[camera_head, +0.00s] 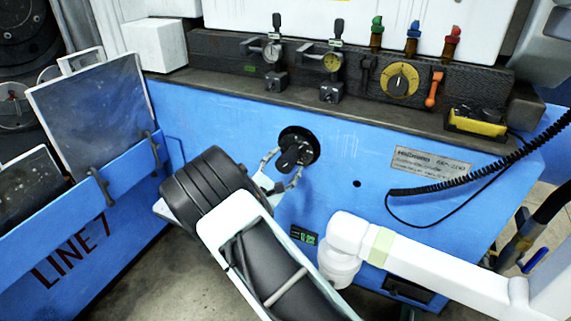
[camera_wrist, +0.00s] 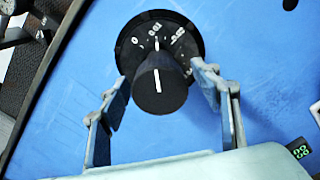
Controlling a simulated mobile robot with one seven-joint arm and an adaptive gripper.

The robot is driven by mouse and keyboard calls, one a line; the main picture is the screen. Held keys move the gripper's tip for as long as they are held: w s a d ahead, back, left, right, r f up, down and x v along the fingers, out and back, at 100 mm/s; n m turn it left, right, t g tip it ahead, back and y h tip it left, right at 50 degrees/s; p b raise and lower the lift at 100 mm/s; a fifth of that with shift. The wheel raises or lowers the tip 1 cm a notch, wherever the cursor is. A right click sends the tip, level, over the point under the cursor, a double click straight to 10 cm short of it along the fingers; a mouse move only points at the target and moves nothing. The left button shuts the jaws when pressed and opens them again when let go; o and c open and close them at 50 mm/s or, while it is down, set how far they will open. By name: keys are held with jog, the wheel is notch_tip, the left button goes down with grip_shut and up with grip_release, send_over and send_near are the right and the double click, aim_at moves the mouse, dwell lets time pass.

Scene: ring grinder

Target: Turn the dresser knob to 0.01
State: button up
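The dresser knob is a black knob (camera_wrist: 160,88) on a round black dial (camera_wrist: 190,38) set in a blue panel. In the head view the knob (camera_head: 295,153) is partly behind my gripper. The white line on the knob's face points nearly straight up, right of the 0, near the second figure. My gripper (camera_wrist: 158,75) is open, with one finger on each side of the knob; it also shows in the head view (camera_head: 283,167). Finger contact is not clear.
A small green display (camera_head: 304,236) is below the knob on the blue panel (camera_head: 230,125). Above is a dark ledge with gauges (camera_head: 272,51), a yellow dial (camera_head: 400,80) and coloured levers (camera_head: 412,38). A black coiled cable (camera_head: 480,170) hangs at the right.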

jog(key=v, duration=1.2)
jog(key=shift+r, duration=0.1)
